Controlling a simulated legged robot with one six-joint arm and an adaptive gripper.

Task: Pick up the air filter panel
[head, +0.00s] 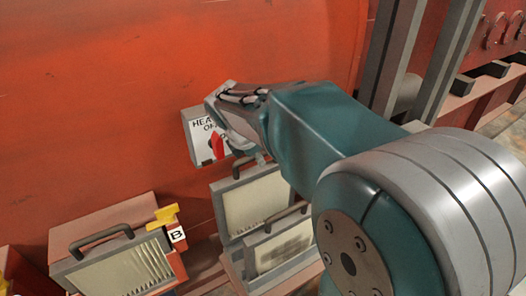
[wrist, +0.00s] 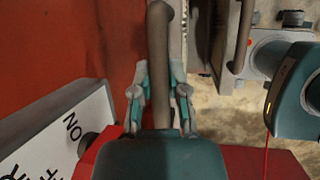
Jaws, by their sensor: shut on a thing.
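The air filter panel (head: 255,203) has a grey frame, a pale pleated face and a bar handle on top. It stands upright near the red wall, behind a second, similar panel (head: 285,243). My gripper (head: 257,156) reaches down to its handle, with the fingertips partly hidden by my own arm in the head view. In the wrist view the two teal fingers of my gripper (wrist: 160,95) are closed on either side of the handle (wrist: 158,35). I cannot tell whether the panel is lifted off its support.
A white switch box (head: 196,135) with a red lever sits on the red wall (head: 110,90) close to my gripper. At left, another handled panel (head: 120,268) sits by a yellow clip (head: 164,215) and a "B" label. Grey uprights (head: 395,45) stand at right.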

